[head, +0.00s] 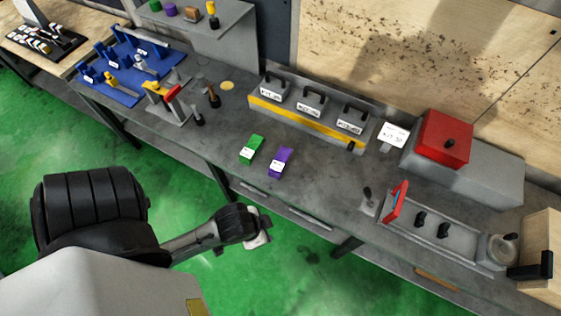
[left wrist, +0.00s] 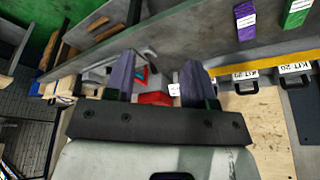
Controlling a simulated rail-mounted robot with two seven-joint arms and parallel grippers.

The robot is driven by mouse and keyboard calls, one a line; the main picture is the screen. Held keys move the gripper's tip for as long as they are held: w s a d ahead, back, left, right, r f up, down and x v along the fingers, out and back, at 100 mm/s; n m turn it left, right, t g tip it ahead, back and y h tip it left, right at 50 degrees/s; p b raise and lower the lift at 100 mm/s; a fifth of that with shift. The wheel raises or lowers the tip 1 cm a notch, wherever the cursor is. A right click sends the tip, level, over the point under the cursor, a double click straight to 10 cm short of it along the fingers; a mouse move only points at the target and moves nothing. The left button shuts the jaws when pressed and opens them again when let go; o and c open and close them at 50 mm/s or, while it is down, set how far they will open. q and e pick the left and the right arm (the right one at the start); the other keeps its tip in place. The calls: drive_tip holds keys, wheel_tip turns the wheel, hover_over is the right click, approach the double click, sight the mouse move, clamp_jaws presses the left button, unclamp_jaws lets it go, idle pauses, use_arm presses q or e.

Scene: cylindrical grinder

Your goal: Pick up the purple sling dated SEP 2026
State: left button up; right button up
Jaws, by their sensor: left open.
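A purple sling (head: 280,161) with a white label lies on the grey bench near its front edge. A green sling (head: 251,149), also with a white label, lies just left of it. The print on both labels is too small to read. The left wrist view shows the purple sling (left wrist: 245,20) and green sling (left wrist: 296,13) at the top right. My left gripper (head: 264,234) is in front of the bench, apart from both slings. In the left wrist view its two fingers (left wrist: 158,75) stand apart with nothing gripped. My right gripper is not in view.
A grey rack (head: 308,123) with handled, labelled blocks stands behind the slings. A grinder with a red housing (head: 443,138) is at the right. A blue tool stand (head: 130,70) and red-and-yellow fixture (head: 164,99) are left. Bare bench surrounds the slings.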

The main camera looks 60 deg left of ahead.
use_arm(q)
drive_tip(key=o, duration=0.8)
drive_tip(key=shift+a, duration=0.2)
